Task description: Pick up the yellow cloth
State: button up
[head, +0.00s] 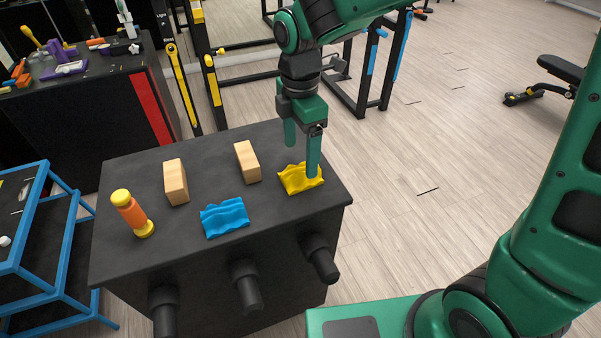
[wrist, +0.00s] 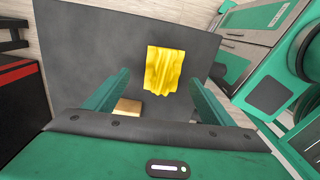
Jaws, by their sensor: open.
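The yellow cloth (head: 300,178) lies crumpled near the right end of the black table top (head: 215,170). In the wrist view the yellow cloth (wrist: 164,70) shows ahead of and between my two fingers. I cannot tell whether a finger touches the cloth.
A blue cloth (head: 225,217), two wooden blocks (head: 176,182) (head: 247,162) and an orange-and-yellow dumbbell-shaped object (head: 132,214) stand or lie on the same top. Black pegs (head: 247,287) stick out from its front. A blue-framed rack (head: 50,270) stands at left.

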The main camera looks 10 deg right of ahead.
aim_at(300, 167)
jog(key=shift+s+f, duration=0.15)
jog(key=shift+f, duration=1.2)
jog(key=shift+s+f, duration=0.15)
jog(key=shift+f, duration=1.2)
jog(key=c, duration=1.2)
